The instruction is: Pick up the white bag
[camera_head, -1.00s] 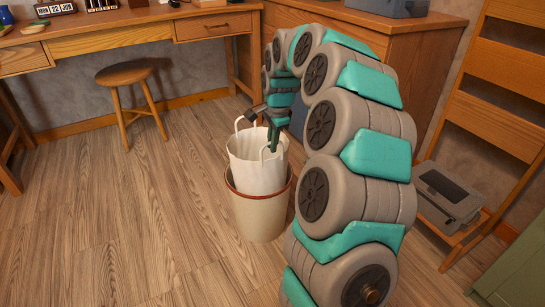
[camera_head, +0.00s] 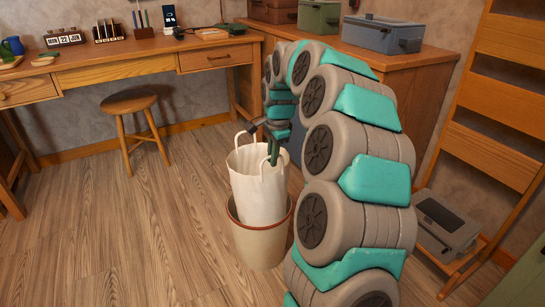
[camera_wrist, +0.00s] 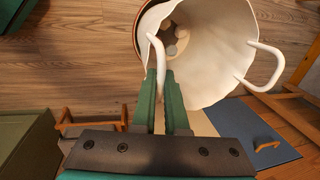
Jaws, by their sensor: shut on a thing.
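The white bag (camera_head: 258,188) hangs upright from my gripper (camera_head: 273,152), its lower end inside or just above the rim of the beige bin (camera_head: 260,240) with a brown rim. The head view does not show whether the bag's bottom is clear of the bin. In the wrist view my gripper (camera_wrist: 166,88) has its green fingers shut on one white handle of the bag (camera_wrist: 205,60). The other handle stands free at the right. The bag's mouth is open, with several pale round shapes inside.
A wooden stool (camera_head: 131,106) stands left of the bin, in front of the wooden desk (camera_head: 130,72). A wooden cabinet (camera_head: 405,75) with boxes on top is behind my arm. A grey case (camera_head: 446,222) lies on a low shelf at right. The floor at left is clear.

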